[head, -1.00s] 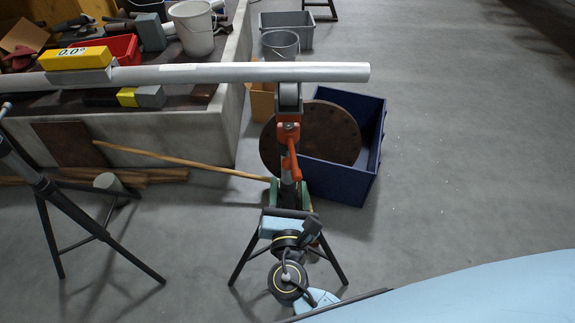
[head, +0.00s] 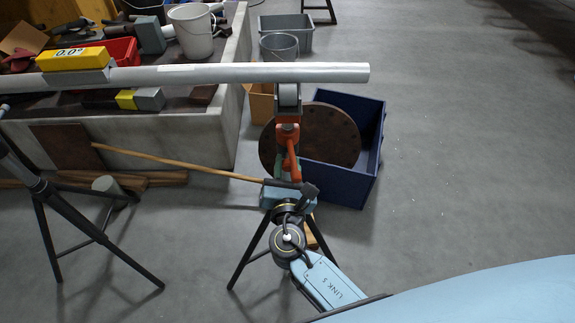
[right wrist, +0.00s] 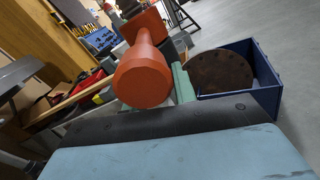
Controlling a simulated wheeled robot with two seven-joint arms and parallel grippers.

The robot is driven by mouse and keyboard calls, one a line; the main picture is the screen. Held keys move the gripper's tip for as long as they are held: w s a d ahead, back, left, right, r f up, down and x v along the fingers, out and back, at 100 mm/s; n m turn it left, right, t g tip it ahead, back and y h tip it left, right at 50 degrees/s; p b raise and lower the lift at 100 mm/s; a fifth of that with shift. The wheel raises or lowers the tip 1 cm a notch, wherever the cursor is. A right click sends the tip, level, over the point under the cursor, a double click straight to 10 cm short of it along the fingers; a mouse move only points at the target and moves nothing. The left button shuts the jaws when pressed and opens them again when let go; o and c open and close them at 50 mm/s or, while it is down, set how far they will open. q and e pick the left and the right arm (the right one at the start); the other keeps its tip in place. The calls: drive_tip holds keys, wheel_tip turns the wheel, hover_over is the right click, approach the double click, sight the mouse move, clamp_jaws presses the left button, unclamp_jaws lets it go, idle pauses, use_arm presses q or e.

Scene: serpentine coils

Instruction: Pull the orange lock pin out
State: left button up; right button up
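The orange lock pin (head: 290,150) is at the pipe stand's head, below the roller and the grey pipe (head: 220,73). In the right wrist view, an orange part with a round end (right wrist: 145,80) stands close ahead of the blue gripper body. My right gripper (head: 283,170) is at the stand, just below and beside the orange part. Whether the fingers touch the pin or are shut is unclear. My left gripper is out of view.
A dark blue crate (head: 338,187) with a rusty round flange (head: 330,138) stands right behind the stand. A yellow level (head: 73,58) reading 0.0° sits on the pipe. A low concrete wall (head: 170,135) is at left. Floor at right is clear.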

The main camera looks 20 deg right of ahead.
sight(288, 170)
clamp_jaws()
drive_tip(key=shift+s, duration=0.25)
drive_tip(key=shift+p+v, duration=0.35)
drive_tip(key=shift+v, duration=0.8)
drive_tip(key=shift+f, duration=0.1)
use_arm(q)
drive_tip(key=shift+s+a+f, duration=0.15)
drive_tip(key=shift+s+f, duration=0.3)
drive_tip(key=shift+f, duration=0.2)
use_arm(e)
drive_tip(key=o, duration=0.6)
unclamp_jaws()
drive_tip(key=shift+o, duration=0.2)
drive_tip(key=shift+s+a, duration=0.1)
drive_tip(key=shift+s, duration=0.2)
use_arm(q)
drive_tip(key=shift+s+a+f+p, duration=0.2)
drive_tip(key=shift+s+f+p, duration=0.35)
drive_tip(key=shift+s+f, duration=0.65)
use_arm(e)
drive_tip(key=v, duration=1.3)
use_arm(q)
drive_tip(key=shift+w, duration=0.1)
use_arm(e)
drive_tip(key=shift+w, duration=0.1)
